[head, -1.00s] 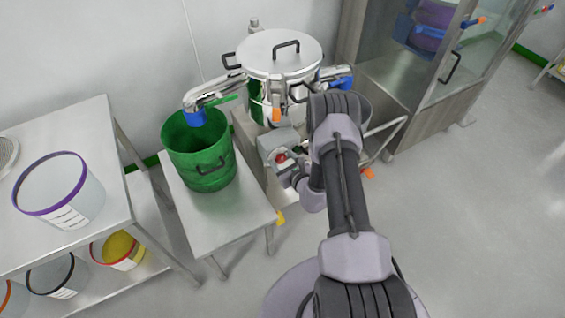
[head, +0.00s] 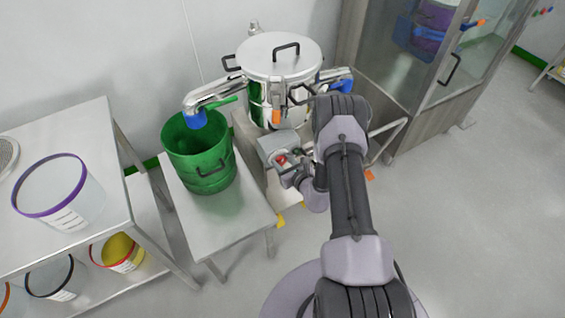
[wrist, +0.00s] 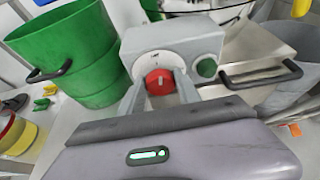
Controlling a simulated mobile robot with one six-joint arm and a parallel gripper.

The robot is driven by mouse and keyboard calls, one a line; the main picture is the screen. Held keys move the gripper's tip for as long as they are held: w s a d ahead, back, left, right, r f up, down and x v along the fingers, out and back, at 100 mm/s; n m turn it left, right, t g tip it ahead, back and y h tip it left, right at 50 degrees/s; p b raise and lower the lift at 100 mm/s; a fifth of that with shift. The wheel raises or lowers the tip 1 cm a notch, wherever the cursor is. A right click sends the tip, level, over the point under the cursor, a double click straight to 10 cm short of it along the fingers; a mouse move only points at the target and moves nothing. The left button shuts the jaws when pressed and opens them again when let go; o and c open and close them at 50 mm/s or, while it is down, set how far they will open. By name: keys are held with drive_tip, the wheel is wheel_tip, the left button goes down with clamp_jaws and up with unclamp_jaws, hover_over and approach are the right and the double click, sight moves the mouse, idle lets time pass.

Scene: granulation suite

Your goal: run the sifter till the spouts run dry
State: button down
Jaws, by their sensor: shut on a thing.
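The sifter is a steel drum with a handled lid (head: 279,52) against the wall. Its left spout (head: 215,92) ends in a blue piece over a green bucket (head: 199,165). A right spout (head: 338,76) also has a blue end; what is under it is mostly hidden by my arm. A grey control box (wrist: 172,43) at the sifter's base carries a red knob (wrist: 160,81) and a green button (wrist: 206,68). My gripper (wrist: 160,92) is shut on the red knob, one finger on each side. Flow from the spouts cannot be made out.
The green bucket stands on a low steel table (head: 235,222). A steel shelf unit (head: 110,185) at left holds a purple-rimmed tub (head: 60,190) above and several tubs below. A glass-fronted cabinet (head: 405,85) stands at right. The floor on the right is clear.

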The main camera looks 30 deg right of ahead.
drive_tip(key=m+y, duration=0.1)
drive_tip(key=m+y+b, duration=0.1)
drive_tip(key=m, duration=0.1)
drive_tip(key=shift+d+f, duration=0.15)
drive_tip(key=shift+d, duration=0.05)
drive_tip(key=m+y+b, duration=0.2)
drive_tip(key=m, duration=0.1)
drive_tip(key=shift+d+f+t, duration=0.15)
drive_tip(key=shift+f+t, duration=0.05)
drive_tip(key=shift+t, duration=0.1)
drive_tip(key=m+y+b, duration=0.1)
drive_tip(key=m+b, duration=0.1)
drive_tip(key=shift+m+t+y, duration=0.3)
drive_tip(key=shift+m+y, duration=0.1)
drive_tip(key=shift+d+m+t+y, duration=0.1)
drive_tip(key=shift+m+t+y, duration=0.45)
drive_tip(key=shift+m, duration=0.95)
drive_tip(key=c, duration=0.9)
unclamp_jaws()
drive_tip(key=shift+o, duration=0.2)
